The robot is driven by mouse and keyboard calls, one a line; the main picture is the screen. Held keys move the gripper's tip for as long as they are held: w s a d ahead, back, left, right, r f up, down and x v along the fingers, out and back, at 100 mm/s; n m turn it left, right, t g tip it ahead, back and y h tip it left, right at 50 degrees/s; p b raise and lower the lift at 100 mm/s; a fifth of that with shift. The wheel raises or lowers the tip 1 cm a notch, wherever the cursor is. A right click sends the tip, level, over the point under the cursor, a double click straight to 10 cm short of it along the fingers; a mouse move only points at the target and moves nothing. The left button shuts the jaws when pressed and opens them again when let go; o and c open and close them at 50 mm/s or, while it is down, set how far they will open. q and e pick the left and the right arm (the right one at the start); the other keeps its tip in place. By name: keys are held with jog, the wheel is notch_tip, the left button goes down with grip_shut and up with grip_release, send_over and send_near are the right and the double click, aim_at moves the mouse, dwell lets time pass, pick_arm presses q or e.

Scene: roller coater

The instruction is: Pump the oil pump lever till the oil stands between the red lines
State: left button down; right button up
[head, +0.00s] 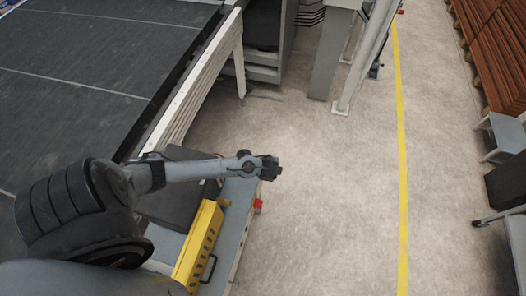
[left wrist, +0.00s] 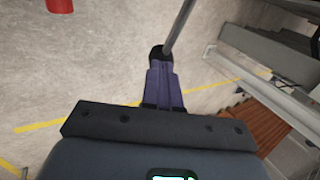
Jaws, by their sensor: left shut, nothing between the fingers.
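My left gripper (head: 268,168) reaches in from the left in the head view, past the edge of a grey machine housing. In the left wrist view its fingers (left wrist: 163,62) are shut. A thin grey rod (left wrist: 181,22), which looks like the pump lever, comes down from the top edge to a black end (left wrist: 158,53) at the fingertips. I cannot tell whether the fingers touch it. The lever cannot be made out in the head view. No oil level or pair of red lines shows in either view. My right gripper is not in view.
A yellow slotted box (head: 198,245) and a small red part (head: 258,206) sit by the housing below my left arm. A dark conveyor bed (head: 80,75) with a white side rail lies left. Open concrete floor with a yellow line (head: 402,160) lies right.

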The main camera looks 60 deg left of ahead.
pick_arm(q)
jog(key=shift+s+a+f, duration=0.1)
jog(key=shift+s+f, duration=0.2)
jog(key=shift+f, duration=0.05)
jog(key=p+v, duration=0.5)
jog(key=v, duration=0.9)
jog(key=shift+w+r+p, duration=0.15)
jog(key=shift+r+p, duration=0.15)
jog(key=shift+r, duration=0.05)
jog(key=shift+a, duration=0.15)
